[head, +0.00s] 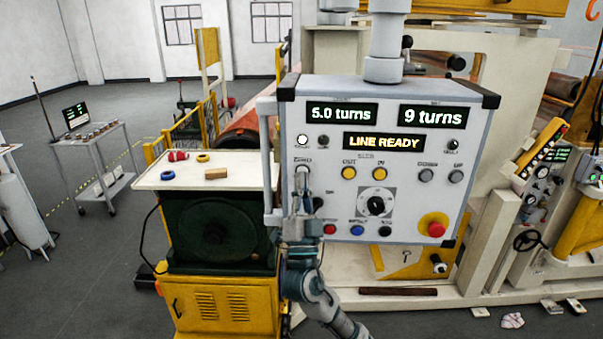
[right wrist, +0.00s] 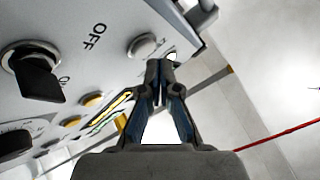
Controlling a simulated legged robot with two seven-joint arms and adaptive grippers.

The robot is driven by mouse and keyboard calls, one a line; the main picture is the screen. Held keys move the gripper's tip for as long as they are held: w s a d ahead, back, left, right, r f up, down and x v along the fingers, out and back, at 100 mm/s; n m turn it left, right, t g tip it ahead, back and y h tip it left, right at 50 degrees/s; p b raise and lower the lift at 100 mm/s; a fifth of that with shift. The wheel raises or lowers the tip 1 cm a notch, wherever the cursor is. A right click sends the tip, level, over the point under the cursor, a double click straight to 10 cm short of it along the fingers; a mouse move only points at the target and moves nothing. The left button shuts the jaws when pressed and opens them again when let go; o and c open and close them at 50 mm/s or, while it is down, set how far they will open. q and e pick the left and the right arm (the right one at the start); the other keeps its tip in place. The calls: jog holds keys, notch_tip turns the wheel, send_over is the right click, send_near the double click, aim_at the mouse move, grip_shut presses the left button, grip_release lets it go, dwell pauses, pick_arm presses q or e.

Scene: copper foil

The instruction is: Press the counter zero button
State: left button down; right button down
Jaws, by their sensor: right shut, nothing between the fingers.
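The grey control panel (head: 405,150) fills the middle of the head view, with displays reading "5.0 turns", "9 turns" and "LINE READY". My right gripper (head: 302,172) stands upright before the panel's left part, fingers shut and empty. In the right wrist view the shut fingertips (right wrist: 160,70) are close to the panel face, just below a round pale button (right wrist: 143,45); I cannot tell whether they touch the panel. My left gripper is not in view.
A black selector knob (right wrist: 38,75) marked OFF is left of the fingers in the wrist view. A red emergency button (head: 436,229) is at the panel's lower right. A white tray table (head: 230,178) with small rolls stands left of the panel.

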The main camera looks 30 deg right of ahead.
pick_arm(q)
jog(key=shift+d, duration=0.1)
pick_arm(e)
jog(key=shift+a, duration=0.3)
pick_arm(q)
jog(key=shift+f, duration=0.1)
